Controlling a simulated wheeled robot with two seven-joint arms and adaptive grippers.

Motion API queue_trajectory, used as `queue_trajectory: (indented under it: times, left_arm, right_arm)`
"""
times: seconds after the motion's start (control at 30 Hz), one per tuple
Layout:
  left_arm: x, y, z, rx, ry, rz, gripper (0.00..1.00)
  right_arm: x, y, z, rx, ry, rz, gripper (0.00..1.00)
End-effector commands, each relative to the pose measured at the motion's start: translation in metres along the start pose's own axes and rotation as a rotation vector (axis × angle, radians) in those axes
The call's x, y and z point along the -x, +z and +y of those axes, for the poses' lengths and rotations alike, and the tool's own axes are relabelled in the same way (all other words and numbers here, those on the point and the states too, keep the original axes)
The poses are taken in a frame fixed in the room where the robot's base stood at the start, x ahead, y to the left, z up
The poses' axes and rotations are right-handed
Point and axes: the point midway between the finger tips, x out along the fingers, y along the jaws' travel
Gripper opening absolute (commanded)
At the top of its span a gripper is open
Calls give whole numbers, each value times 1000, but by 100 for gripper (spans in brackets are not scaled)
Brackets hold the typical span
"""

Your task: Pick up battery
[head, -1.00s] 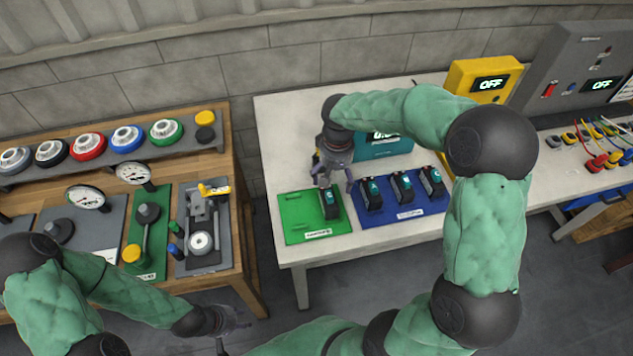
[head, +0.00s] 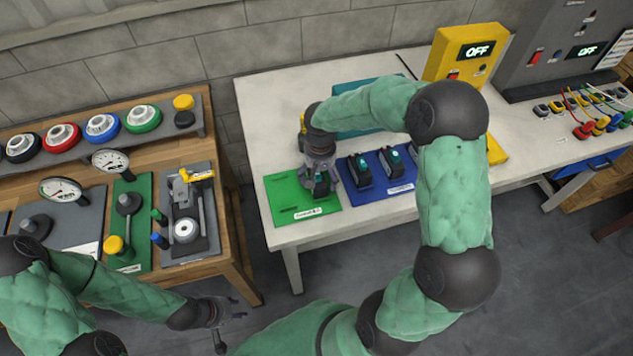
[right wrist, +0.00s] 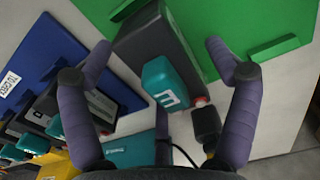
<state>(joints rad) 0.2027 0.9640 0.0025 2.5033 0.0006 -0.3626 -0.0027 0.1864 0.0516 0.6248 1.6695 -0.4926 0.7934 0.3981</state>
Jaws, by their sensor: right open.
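A dark battery with a teal top (head: 321,184) stands on the green mat (head: 285,203). In the right wrist view the battery (right wrist: 150,50) lies between my fingers. My right gripper (head: 320,178) is over it, open, with one finger on each side; in the right wrist view the gripper (right wrist: 160,50) shows gaps between the fingers and the battery. Several similar batteries stand on the blue mat (head: 375,192) to the right. My left gripper (head: 228,309) is open and empty, low in front of the wooden bench, away from the batteries.
The wooden bench (head: 215,150) with gauges is at left.

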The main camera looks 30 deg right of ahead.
Motion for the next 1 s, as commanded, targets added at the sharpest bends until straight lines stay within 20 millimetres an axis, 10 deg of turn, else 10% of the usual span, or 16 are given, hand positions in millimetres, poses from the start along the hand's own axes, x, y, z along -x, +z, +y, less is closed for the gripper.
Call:
queue_trajectory:
  times: [0.23, 0.53, 1.0]
  left_arm:
    - [0, 0, 0, 0, 0, 0, 40]
    - [0, 0, 0, 0, 0, 0, 40]
    - [12, 0, 4, 0, 0, 0, 40]
  right_arm:
    - [-1, -1, 0, -1, 0, 2, 85]
    - [-1, 0, 0, 0, 0, 2, 1]
    - [25, -2, 0, -1, -1, 8, 1]
